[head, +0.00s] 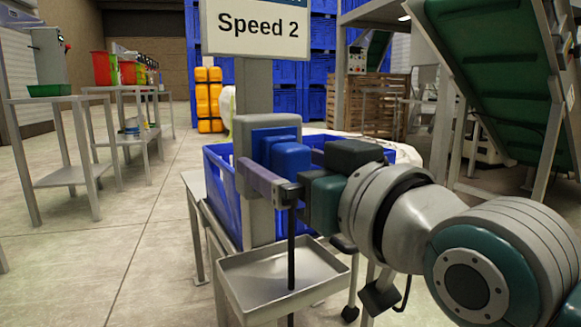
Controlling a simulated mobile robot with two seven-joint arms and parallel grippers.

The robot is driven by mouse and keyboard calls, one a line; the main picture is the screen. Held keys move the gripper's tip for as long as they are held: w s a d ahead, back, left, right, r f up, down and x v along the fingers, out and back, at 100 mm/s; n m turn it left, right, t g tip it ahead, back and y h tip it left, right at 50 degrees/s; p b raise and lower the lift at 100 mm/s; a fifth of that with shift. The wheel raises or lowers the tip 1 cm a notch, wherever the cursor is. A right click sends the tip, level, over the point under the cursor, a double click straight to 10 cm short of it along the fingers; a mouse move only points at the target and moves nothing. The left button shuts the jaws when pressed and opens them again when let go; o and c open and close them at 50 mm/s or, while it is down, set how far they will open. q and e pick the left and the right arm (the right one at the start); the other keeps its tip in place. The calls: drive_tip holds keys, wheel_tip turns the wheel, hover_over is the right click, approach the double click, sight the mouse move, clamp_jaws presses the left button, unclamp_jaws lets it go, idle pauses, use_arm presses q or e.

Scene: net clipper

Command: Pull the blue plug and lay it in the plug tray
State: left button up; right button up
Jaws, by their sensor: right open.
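The blue plug (290,158) is a blocky piece at a grey socket box (266,123) with a blue face, on a grey post. Whether it is fully seated cannot be told. A dark cable (291,250) hangs straight down near it, in front of the tray. My right gripper (280,163) comes in from the right, open, with one finger along the near side of the plug. The far finger is mostly hidden, so contact cannot be told. The plug tray (235,287), a shallow grey metal tray, stands below and looks empty. My left gripper is not in view.
A blue crate (222,190) stands on a table behind the post. A "Speed 2" sign (257,27) is above the socket box. A green conveyor (495,80) rises at right. Workbenches (70,100) stand at left, with open floor before them.

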drive_tip(key=shift+p, duration=0.3)
idle(0.4)
drive_tip(key=shift+p, duration=0.35)
idle(0.5)
clamp_jaws()
idle(0.9)
idle(0.3)
